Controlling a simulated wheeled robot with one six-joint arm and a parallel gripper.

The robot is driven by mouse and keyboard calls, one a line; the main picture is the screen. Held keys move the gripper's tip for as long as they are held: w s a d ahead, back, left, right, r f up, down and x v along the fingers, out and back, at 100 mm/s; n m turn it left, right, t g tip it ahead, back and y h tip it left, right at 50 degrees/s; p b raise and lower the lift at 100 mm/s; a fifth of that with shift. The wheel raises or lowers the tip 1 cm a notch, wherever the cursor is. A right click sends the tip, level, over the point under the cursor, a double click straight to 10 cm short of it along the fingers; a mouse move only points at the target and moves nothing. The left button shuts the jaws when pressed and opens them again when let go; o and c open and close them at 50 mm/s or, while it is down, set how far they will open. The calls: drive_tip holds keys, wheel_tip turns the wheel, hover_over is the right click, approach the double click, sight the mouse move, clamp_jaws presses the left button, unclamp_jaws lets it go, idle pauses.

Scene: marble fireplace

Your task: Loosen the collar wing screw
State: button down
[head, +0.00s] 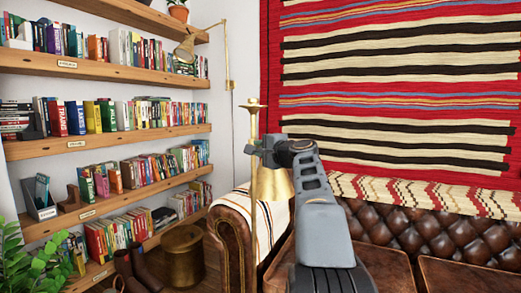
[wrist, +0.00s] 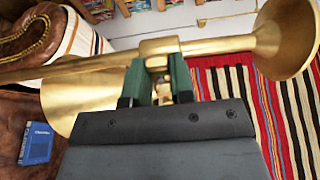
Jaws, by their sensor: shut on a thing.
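A brass lamp stand (head: 253,122) with a flared top rises beside the sofa arm; its brass shade (head: 270,187) hangs lower, partly behind my arm. In the wrist view the brass pole (wrist: 215,46) crosses the picture, with the flared end (wrist: 288,35) at right and the shade (wrist: 75,105) at left. A square collar (wrist: 158,45) sits on the pole. My gripper (wrist: 160,78) is at the collar, its green fingers shut on the small brass wing screw (wrist: 156,62), which they partly hide. In the head view my gripper (head: 257,149) is at the pole, its fingertips hard to make out.
A brown leather sofa (head: 390,230) with a striped throw (head: 275,220) stands close behind the lamp. Bookshelves (head: 110,140) line the left wall, with a brass bucket (head: 183,255) below. A blue book (wrist: 36,143) lies at left in the wrist view.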

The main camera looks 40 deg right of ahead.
drive_tip(key=c, duration=1)
unclamp_jaws()
drive_tip(key=s, duration=0.9)
drive_tip(key=s+b, duration=0.1)
drive_tip(key=s, duration=0.3)
drive_tip(key=shift+s+d, duration=0.25)
drive_tip(key=shift+s, duration=0.15)
